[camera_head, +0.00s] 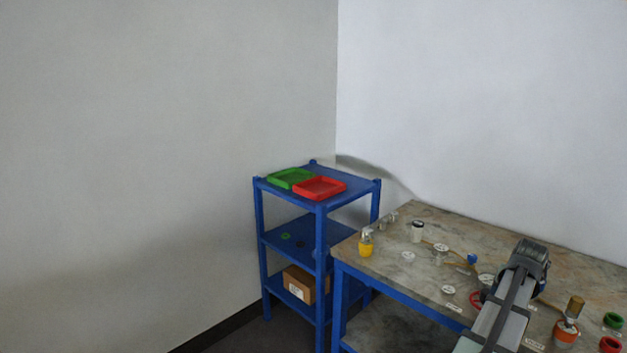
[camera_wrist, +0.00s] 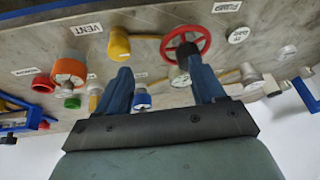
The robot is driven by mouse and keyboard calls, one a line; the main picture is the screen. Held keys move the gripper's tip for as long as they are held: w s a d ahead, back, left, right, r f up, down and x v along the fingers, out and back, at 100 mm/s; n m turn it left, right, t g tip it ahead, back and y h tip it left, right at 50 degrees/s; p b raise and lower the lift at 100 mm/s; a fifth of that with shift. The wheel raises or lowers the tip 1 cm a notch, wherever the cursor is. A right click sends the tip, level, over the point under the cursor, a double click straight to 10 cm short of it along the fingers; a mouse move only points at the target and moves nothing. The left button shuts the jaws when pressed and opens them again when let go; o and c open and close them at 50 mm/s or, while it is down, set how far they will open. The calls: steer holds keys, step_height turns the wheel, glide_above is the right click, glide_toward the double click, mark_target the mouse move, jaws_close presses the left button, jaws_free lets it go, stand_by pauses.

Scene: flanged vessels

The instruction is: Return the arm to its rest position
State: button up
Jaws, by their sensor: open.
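My gripper (camera_wrist: 163,82) is open and empty, with its two blue fingers well apart in the wrist view. Beyond the fingers is the bench top (camera_wrist: 150,18), and a small blue knob (camera_wrist: 142,99) shows between them. A red handwheel (camera_wrist: 185,46) lies beyond the right finger; no contact is visible. In the head view my arm (camera_head: 505,310) reaches over the stone-topped bench (camera_head: 435,222) from the lower edge. The fingers cannot be made out there.
Several fittings stand on the bench, including a yellow-based one (camera_head: 366,245), an orange-based one (camera_head: 566,333) and a blue knob (camera_head: 471,258). A blue shelf rack (camera_head: 320,225) with a green tray (camera_head: 289,178) and a red tray (camera_head: 320,188) stands left of the bench. Walls close the corner behind.

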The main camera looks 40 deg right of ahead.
steer(key=w+a+f+n+y, duration=0.1)
steer(key=w+a+f, duration=0.55)
steer(key=f, duration=0.35)
steer(key=w+a+f+n+y, duration=0.1)
steer(key=w+a+f+y, duration=0.1)
steer(key=w+a+f, duration=0.65)
steer(key=w+a+f+n+g+y, duration=0.1)
steer(key=w+a+f+n, duration=0.1)
steer(key=w+a+f, duration=0.5)
steer(key=w+a+f+n+g+y, duration=0.1)
steer(key=w+a+f+n, duration=0.15)
steer(key=a+f, duration=0.75)
steer(key=a+f+n+g+y, duration=0.15)
steer(key=a+f, duration=0.25)
steer(key=a, duration=0.7)
steer(key=a+f+n+g+y, duration=0.15)
steer(key=a+f, duration=0.35)
steer(key=a, duration=0.5)
steer(key=s+a+f+n+g+h, duration=0.1)
steer(key=s+a+f+n, duration=0.2)
steer(key=a, duration=0.7)
steer(key=s+a+f+n+g+h, duration=0.2)
steer(key=s+a+f+n, duration=0.1)
steer(key=a, duration=0.7)
steer(key=shift+s+n, duration=0.55)
steer(key=shift+s, duration=0.65)
